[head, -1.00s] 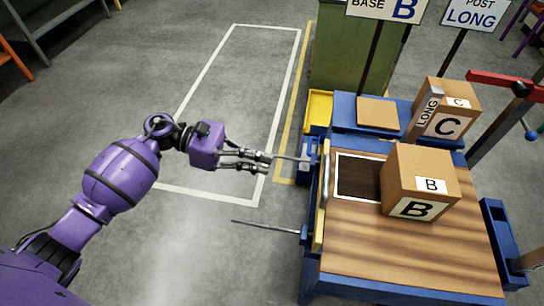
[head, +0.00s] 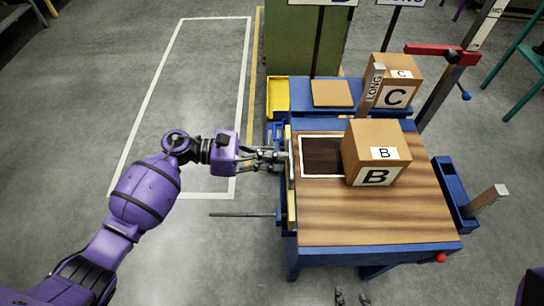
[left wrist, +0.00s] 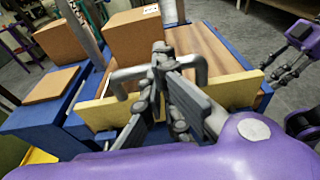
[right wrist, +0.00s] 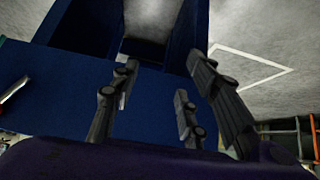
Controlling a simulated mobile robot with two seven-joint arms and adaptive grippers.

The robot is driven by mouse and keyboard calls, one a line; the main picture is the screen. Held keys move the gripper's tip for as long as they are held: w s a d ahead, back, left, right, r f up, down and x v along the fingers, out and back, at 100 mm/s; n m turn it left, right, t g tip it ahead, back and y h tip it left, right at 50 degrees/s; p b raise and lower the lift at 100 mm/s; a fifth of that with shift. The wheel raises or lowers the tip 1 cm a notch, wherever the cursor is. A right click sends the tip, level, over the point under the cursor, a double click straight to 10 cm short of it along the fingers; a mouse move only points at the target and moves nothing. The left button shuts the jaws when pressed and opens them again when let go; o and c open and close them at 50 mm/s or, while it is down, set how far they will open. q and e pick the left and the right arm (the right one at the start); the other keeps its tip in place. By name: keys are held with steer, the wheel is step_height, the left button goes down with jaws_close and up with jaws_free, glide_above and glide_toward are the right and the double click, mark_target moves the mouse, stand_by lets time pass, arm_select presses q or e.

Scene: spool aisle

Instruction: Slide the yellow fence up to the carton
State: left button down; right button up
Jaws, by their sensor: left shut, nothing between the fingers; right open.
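The yellow fence (head: 291,212) stands along the left edge of the wood-topped table in the head view. It is a pale yellow bar (left wrist: 236,90) with a grey handle (left wrist: 202,70) in the left wrist view. Carton B (head: 372,140) stands on the table right of the fence, with a gap between them. My left gripper (head: 284,160) is shut and empty at the fence's outer side, by the handle; I cannot tell whether it touches. My right gripper (right wrist: 165,80) is open and empty near a blue surface; its fingers (head: 352,298) show below the table's front edge.
A dark rectangle with a white outline (head: 320,157) lies between fence and carton. A metal rod (head: 240,215) sticks out left of the table. Behind stand carton C (head: 400,72) and a flat brown board (head: 332,93). A blue tray (head: 452,183) is at the right.

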arm_select(q)
steer(key=d+b, duration=0.3)
steer(key=d, duration=1.2)
steer(key=shift+d, duration=0.4)
steer(key=shift+b, duration=0.3)
